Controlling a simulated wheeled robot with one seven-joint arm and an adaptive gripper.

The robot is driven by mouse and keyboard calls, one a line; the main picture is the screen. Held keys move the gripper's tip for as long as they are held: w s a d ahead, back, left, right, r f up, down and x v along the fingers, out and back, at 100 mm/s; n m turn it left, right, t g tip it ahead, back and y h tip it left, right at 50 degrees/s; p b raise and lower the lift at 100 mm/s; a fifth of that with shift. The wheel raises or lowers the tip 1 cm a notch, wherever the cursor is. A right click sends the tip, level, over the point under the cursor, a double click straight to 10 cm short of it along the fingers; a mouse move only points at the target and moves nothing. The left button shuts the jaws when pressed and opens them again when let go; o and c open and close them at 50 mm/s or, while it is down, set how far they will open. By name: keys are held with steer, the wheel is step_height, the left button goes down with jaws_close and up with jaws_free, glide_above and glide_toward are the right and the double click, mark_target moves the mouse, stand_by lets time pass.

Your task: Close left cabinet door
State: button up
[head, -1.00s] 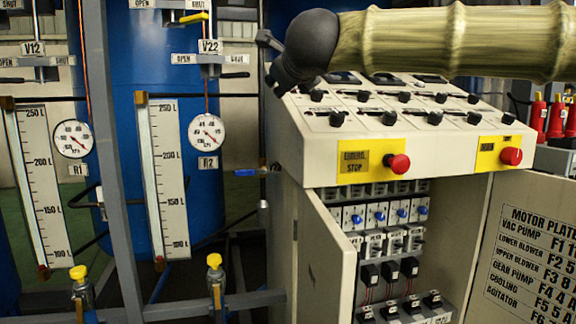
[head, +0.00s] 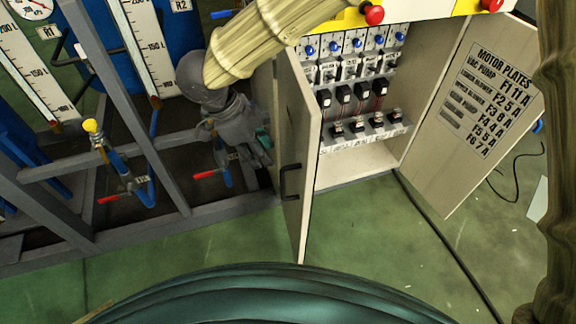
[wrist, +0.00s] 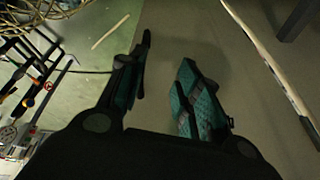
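The left cabinet door (head: 299,140) is pale and stands open, swung out toward me and seen nearly edge-on in the head view. Its dark bar handle (head: 290,182) is on the outer, left-facing side. My gripper (head: 258,152) is left of the door, beside its outer face and above the handle's height in the picture. Contact cannot be told. In the wrist view my gripper (wrist: 165,88) has its two teal-and-dark fingers apart with nothing between them. A pale surface (wrist: 215,45) lies beyond them, bounded by a light strip at the right.
The right cabinet door (head: 470,110) also stands open, with a motor plate list. Switches and breakers (head: 355,95) fill the cabinet. A grey pipe frame (head: 150,215) with valves is close at the left. A black cable (head: 450,245) crosses the green floor, which is otherwise mostly clear.

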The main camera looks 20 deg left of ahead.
steer(key=s+d, duration=0.1)
steer(key=s, duration=0.1)
glide_above(283, 197)
steer(key=shift+g, duration=0.4)
steer(key=f, duration=1)
steer(key=shift+w+a+f, duration=0.1)
steer(key=shift+w+f, duration=0.2)
steer(key=shift+c, duration=0.2)
jaws_close()
steer(key=shift+h, duration=0.3)
